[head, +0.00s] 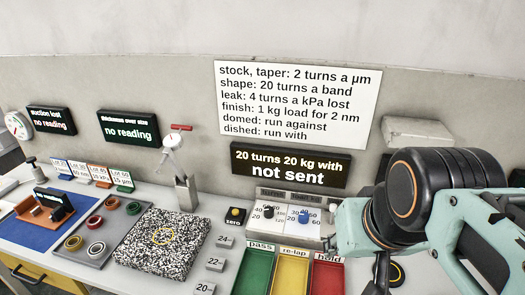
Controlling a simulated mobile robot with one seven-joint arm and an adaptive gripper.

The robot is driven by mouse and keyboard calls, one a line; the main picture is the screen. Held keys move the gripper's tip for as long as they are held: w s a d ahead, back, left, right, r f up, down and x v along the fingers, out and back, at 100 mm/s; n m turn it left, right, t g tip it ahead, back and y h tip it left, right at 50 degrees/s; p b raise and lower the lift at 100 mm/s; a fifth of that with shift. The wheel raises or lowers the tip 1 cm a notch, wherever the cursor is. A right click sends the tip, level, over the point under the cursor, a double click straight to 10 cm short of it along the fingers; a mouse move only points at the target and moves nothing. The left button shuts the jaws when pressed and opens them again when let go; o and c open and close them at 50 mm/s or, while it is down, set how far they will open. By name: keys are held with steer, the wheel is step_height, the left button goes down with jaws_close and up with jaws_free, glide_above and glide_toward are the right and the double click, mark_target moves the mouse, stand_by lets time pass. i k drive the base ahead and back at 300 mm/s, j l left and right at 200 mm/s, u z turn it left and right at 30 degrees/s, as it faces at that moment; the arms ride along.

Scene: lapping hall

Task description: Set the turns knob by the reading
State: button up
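A grey control box (275,194) on the bench carries a dark knob (268,212) at left and a blue knob (304,216) at right, each on a white dial with numbers. Which knob is for turns is too small to read. The black display (290,166) above reads "20 turns 20 kg with" and "not sent". My arm crosses the right side, just right of the control box. My gripper's fingertips cannot be made out clearly.
A white rule sign (297,104) hangs on the wall. Green (254,272), yellow (289,275) and red (327,275) trays stand in front of the box.

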mark_target(268, 211)
steer(key=j, duration=0.4)
steer(key=i+j, duration=0.15)
steer(key=j, duration=0.25)
steer(key=j+u, duration=0.2)
steer(key=j, duration=0.25)
steer(key=i+z, duration=0.2)
steer(key=k, duration=0.1)
